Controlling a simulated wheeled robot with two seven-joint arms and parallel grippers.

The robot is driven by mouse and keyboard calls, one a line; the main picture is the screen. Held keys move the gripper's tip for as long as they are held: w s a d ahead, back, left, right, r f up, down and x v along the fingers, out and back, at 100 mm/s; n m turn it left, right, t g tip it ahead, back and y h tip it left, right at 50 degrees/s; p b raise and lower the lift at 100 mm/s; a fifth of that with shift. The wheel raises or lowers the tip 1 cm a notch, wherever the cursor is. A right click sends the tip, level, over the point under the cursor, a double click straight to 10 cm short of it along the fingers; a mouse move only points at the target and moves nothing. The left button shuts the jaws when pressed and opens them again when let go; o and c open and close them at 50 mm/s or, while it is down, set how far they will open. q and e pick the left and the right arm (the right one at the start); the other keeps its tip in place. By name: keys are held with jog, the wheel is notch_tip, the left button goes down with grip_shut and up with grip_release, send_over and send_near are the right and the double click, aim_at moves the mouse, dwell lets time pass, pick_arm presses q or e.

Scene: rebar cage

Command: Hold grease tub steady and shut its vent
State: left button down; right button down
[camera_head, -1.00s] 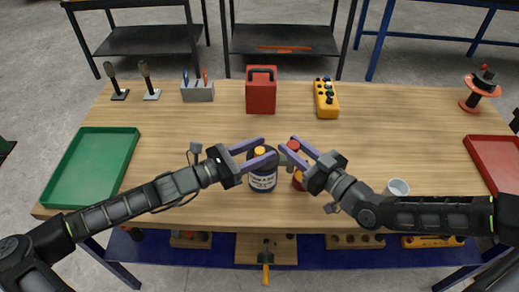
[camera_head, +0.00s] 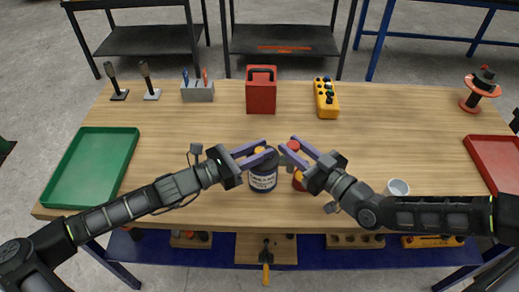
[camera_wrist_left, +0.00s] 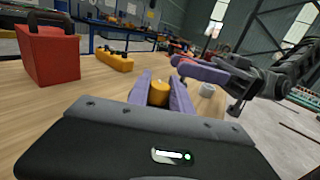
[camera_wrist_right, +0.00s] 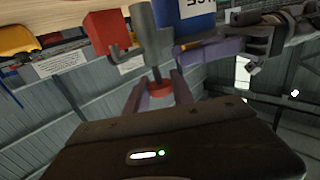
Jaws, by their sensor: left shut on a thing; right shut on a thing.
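The grease tub (camera_head: 263,181), a dark blue jar with a white label, stands upright near the table's front edge, with a yellow cap (camera_wrist_left: 159,92) on top. My left gripper (camera_head: 268,152) is shut on the yellow cap. Beside the tub on the right is a red knob (camera_wrist_right: 159,89). In the right wrist view it tops a grey stem (camera_wrist_right: 150,35) with a side hook. My right gripper (camera_head: 289,147) is shut on this red knob. The tub also shows in the right wrist view (camera_wrist_right: 180,15). The lower stem and its join are hidden in the head view.
A red box (camera_head: 261,92) and a yellow button box (camera_head: 326,99) stand at the back. A green tray (camera_head: 92,168) is left, a red tray (camera_head: 497,163) right. A white cup (camera_head: 397,187) stands close to my right arm.

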pick_arm(q)
jog(key=shift+s+d+n, duration=0.1)
jog(key=shift+n, duration=0.2)
jog(key=shift+d+n+t+y, duration=0.1)
jog(key=shift+n+t+y, duration=1.05)
jog(key=shift+t, duration=0.45)
jog(key=n+t+y, duration=0.2)
jog(key=y, duration=0.1)
jog(key=shift+d+f, duration=0.1)
jog(key=shift+f, duration=0.05)
jog(key=n+t+y, duration=0.2)
jog(key=y, duration=0.1)
jog(key=shift+n+y, duration=0.35)
pick_arm(e)
jog(key=shift+s, duration=0.1)
pick_arm(q)
jog(key=shift+a+n+t+y, duration=0.2)
jog(key=shift+n+t+y, duration=0.1)
jog(key=shift+n+y, duration=0.5)
jog(key=shift+y, duration=0.3)
jog(key=c, duration=1.1)
grip_release()
jog(key=shift+a, duration=0.1)
jog(key=shift+c, duration=0.2)
